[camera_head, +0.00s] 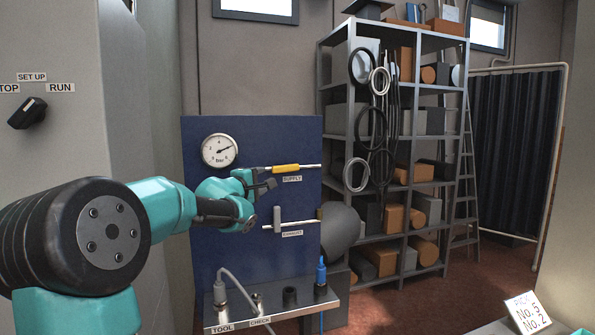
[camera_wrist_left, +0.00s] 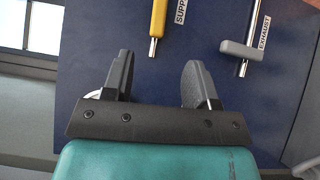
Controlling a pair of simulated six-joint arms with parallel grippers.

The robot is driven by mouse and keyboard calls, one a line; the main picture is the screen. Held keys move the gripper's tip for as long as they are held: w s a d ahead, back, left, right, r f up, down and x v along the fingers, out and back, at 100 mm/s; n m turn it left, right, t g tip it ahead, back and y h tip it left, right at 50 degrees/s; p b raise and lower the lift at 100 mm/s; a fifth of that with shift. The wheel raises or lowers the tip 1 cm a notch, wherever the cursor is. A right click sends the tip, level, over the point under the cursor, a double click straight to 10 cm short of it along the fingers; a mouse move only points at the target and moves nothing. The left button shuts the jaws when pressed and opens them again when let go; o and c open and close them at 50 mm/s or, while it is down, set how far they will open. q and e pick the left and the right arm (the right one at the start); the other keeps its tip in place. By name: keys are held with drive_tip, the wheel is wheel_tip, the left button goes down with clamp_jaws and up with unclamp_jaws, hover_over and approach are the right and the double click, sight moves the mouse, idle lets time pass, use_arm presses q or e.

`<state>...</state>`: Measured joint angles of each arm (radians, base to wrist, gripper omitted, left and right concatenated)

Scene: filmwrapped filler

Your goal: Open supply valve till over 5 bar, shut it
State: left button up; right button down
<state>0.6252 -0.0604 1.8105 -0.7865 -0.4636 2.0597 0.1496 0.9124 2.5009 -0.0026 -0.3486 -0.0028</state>
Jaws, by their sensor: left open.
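The yellow supply valve handle (camera_head: 286,168) lies in line with its horizontal pipe on the blue panel, above the SUPPLY label (camera_head: 292,178). It also shows at the top of the left wrist view (camera_wrist_left: 158,18). A round pressure gauge (camera_head: 220,150) sits at the panel's upper left; its needle points right and slightly up, and the exact reading is too small to tell. My left gripper (camera_head: 268,178) is open and empty, just left of the yellow handle and apart from it. In the wrist view the handle lies beyond the gap between the fingers (camera_wrist_left: 157,75).
The grey exhaust handle (camera_head: 277,222) stands across its pipe below the supply valve. A shelf below the panel (camera_head: 325,302) carries a grey cable plug and a blue connector (camera_head: 321,272). A loaded storage rack (camera_head: 437,100) stands behind at right. A dark selector switch (camera_head: 27,113) is at far left.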

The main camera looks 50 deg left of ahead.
sight(288, 169)
use_arm(q)
drive_tip(key=shift+w, duration=0.1)
drive_tip(key=x, duration=1.7)
drive_tip(key=shift+w, duration=0.1)
clamp_jaws()
